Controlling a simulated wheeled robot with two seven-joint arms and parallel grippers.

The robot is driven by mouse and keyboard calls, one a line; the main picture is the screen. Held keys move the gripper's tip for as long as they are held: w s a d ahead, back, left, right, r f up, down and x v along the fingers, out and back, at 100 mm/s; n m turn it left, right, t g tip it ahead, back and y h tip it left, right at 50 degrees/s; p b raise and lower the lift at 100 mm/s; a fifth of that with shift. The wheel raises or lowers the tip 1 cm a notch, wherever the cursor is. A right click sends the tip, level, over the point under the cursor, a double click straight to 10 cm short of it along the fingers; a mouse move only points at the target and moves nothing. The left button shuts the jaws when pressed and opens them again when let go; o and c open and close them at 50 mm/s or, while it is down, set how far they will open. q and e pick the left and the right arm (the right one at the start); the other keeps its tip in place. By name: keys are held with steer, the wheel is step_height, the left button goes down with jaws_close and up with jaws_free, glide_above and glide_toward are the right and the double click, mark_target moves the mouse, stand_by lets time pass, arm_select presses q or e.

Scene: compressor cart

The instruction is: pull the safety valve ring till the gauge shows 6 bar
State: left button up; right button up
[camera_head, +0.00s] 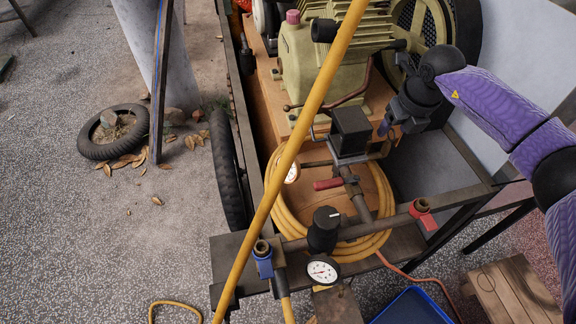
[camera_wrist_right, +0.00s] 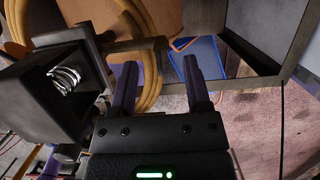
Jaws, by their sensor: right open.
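My right gripper (camera_head: 388,124) is beside the right side of the black box-shaped fitting (camera_head: 350,130) on the manifold. In the right wrist view its two purple fingers (camera_wrist_right: 160,72) are apart with nothing between them. A short pipe stub (camera_wrist_right: 135,45) shows beyond the fingertips. I cannot make out the safety valve ring. A white-faced gauge (camera_head: 322,271) is on the front pipe; its reading is too small to tell. A second small gauge (camera_head: 291,173) sits behind the yellow hose, partly hidden. My left gripper is not in view.
A red lever (camera_head: 327,184), a black knob (camera_head: 324,222) and red (camera_head: 421,208) and blue (camera_head: 263,262) valve handles crowd the pipes. The compressor (camera_head: 330,65) stands behind. A blue tray (camera_head: 412,308) is below.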

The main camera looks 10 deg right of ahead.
steer(key=shift+r, duration=0.3)
steer(key=p+v, duration=0.2)
steer(key=w+p+v, duration=0.1)
steer(key=p+v, duration=0.2)
steer(key=shift+r, duration=0.35)
steer(key=shift+f, duration=0.1)
steer(key=shift+w, duration=0.1)
